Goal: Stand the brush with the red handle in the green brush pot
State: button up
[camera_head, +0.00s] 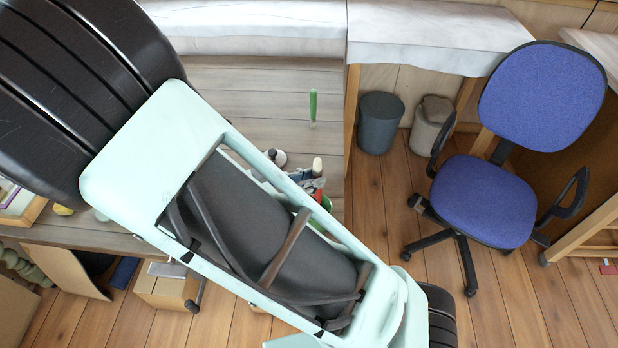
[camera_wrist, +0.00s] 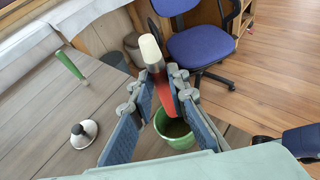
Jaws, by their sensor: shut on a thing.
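The brush (camera_wrist: 170,99) has a red handle, a grey collar and a cream tip, and my gripper (camera_wrist: 164,92) is shut on its handle. In the wrist view the cream tip points up and the handle runs down toward the pot. The green brush pot (camera_wrist: 180,139) stands on the table just below and beyond the fingers. I cannot tell whether the handle's lower end is above the rim or inside. In the head view the brush's cream tip (camera_head: 317,165) shows beside my arm, and the pot (camera_head: 326,205) is mostly hidden by it.
A green-handled tool (camera_head: 313,107) is on the grey wooden table (camera_head: 255,100). A round white-and-black object (camera_wrist: 84,134) sits left of the gripper. A blue chair (camera_head: 488,200) and a grey bin (camera_head: 380,122) stand beyond the table's right edge. The table's back part is largely clear.

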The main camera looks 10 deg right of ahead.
jog(key=shift+f+b, duration=1.8)
jog(key=shift+f, duration=1.3)
jog(key=o, duration=1)
send_near(313, 195)
jog(key=v, duration=0.3)
jog(key=shift+a+r, duration=0.1)
jog(key=shift+a, duration=0.05)
